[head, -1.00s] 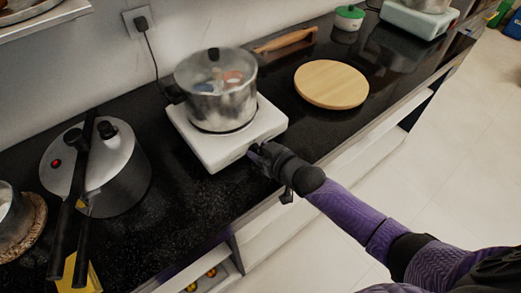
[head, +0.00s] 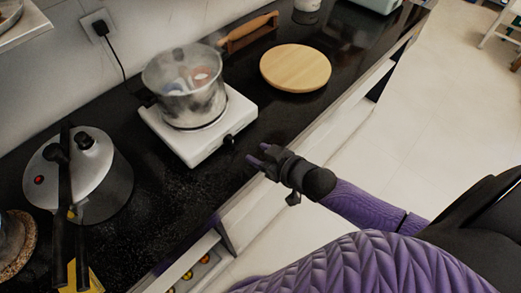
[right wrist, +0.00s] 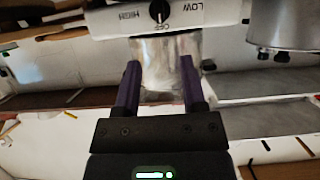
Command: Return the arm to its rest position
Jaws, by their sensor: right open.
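A glass-and-steel pot (head: 186,88) stands on the hot plate. My left gripper is not in view.
A pressure cooker (head: 85,170) stands at the left of the black counter. An open drawer (head: 195,268) with several small items is below the front edge.

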